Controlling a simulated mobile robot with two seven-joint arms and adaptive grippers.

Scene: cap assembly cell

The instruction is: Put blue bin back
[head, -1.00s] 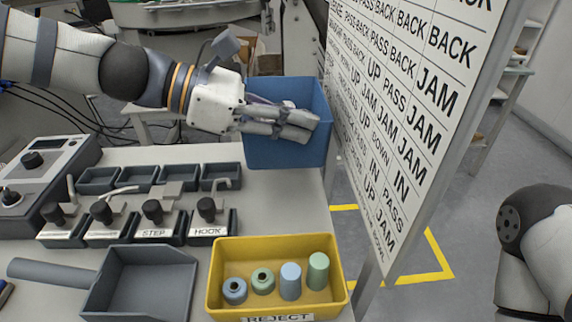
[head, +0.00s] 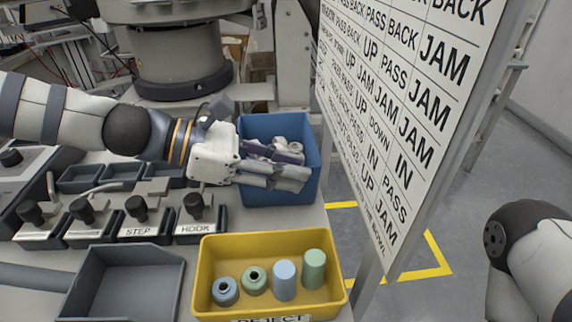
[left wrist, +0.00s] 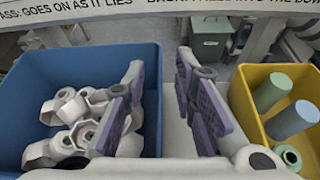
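The blue bin (head: 300,182) stands upright at the far right of the bench in the head view, beside the sign board. It holds several whitish nut-like parts (left wrist: 75,120). It also fills the left of the left wrist view (left wrist: 25,95). My left gripper (head: 283,165) is at the bin's near side. Its fingers (left wrist: 165,105) are spread apart in the left wrist view, one over the bin's inside and one outside, with the bin's side wall between them and gaps visible. My right arm shows at the right edge, but its gripper is out of view.
A yellow reject bin (head: 212,268) with several blue and green cylinders stands nearer. A grey tray (head: 130,285) lies left of it. Fixtures with black knobs (head: 140,213) line the bench. The printed sign board (head: 400,100) rises close to the blue bin's right.

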